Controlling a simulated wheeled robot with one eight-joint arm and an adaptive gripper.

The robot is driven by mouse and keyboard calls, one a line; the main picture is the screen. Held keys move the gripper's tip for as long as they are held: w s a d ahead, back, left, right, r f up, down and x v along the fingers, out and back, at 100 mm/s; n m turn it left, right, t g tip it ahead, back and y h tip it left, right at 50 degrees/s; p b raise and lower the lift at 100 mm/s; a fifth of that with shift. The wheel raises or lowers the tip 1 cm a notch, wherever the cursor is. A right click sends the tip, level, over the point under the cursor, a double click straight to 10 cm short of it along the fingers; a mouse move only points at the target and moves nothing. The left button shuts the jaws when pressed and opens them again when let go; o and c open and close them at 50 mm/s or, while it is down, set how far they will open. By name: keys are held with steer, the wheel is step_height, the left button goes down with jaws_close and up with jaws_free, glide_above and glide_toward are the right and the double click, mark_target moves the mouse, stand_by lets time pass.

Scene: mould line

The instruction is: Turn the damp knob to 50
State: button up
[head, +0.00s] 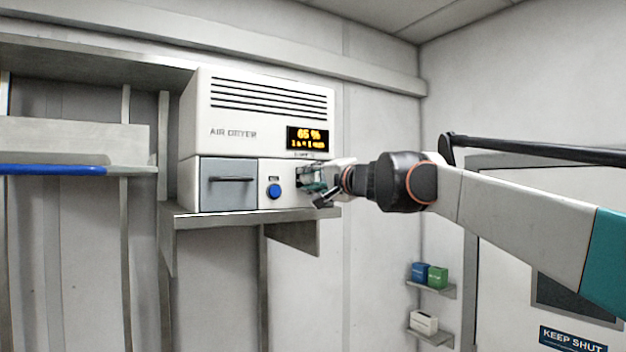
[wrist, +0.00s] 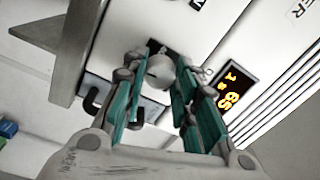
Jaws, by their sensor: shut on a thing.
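The white air dryer (head: 235,105) stands on a wall shelf, and its amber display (head: 308,139) reads 65 %. The display also shows in the wrist view (wrist: 233,92), turned on its side; its smaller line is too blurred to read. My gripper (head: 308,180) is at the right part of the dryer's front, below the display, and hides the knob in the head view. In the wrist view its teal fingers (wrist: 158,88) are shut on the pale, rounded damp knob (wrist: 160,70). The knob's pointer and scale cannot be made out.
A drawer with a dark handle (head: 231,180) and a blue button (head: 273,191) lie left of my gripper. The grey shelf (head: 250,216) runs under the dryer. Small boxes (head: 437,277) sit on low shelves at the right, beside a door with a KEEP SHUT sign (head: 572,340).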

steer(key=shift+m, duration=0.7)
steer(key=o, duration=1)
steer(key=shift+o, duration=0.2)
steer(key=v, duration=1.2)
steer(key=shift+f, duration=0.1)
